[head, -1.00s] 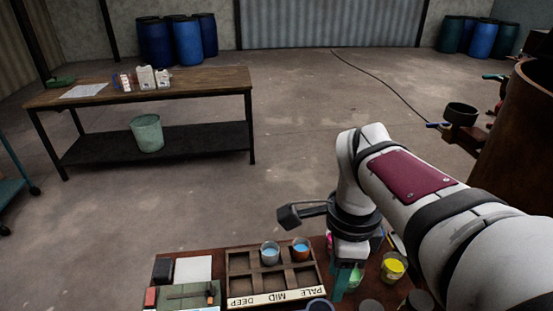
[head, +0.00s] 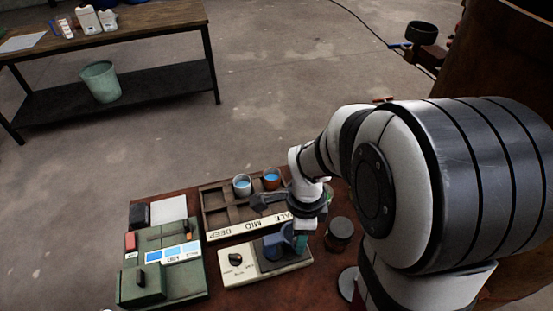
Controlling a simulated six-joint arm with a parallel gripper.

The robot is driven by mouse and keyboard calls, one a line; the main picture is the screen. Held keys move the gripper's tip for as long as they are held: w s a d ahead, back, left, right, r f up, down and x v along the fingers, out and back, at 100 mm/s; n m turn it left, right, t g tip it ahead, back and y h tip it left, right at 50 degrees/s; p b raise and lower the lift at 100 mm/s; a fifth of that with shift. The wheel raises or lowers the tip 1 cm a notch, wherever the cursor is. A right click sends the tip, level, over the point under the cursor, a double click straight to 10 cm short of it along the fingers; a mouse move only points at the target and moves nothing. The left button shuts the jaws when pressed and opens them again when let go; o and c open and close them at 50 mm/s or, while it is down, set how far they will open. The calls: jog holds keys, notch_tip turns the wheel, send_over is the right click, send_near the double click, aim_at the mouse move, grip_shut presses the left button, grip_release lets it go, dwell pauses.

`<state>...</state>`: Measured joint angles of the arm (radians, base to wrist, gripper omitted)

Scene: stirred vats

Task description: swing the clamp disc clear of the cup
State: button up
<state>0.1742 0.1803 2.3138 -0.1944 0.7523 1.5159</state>
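A cream machine (head: 237,277) with a black knob and a dark platform stands at the front middle of the bench in the head view. A dark blue rounded piece (head: 275,247) sits over the platform, partly hidden by my gripper. I cannot tell clamp disc from cup there. My gripper (head: 301,243) points down right beside this piece, on its right. Its teal fingers overlap each other in the view, so their gap and any contact do not show.
A wooden rack (head: 216,222) marked DEEP, MID, PALE stands behind the machine, with two cups of blue liquid (head: 242,186) (head: 271,179) at its back. A green box device (head: 165,262) is on the left. A dark round container (head: 339,234) stands right of my gripper.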

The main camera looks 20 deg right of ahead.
grip_shut()
jog(key=shift+r, duration=0.1)
dwell(1.2)
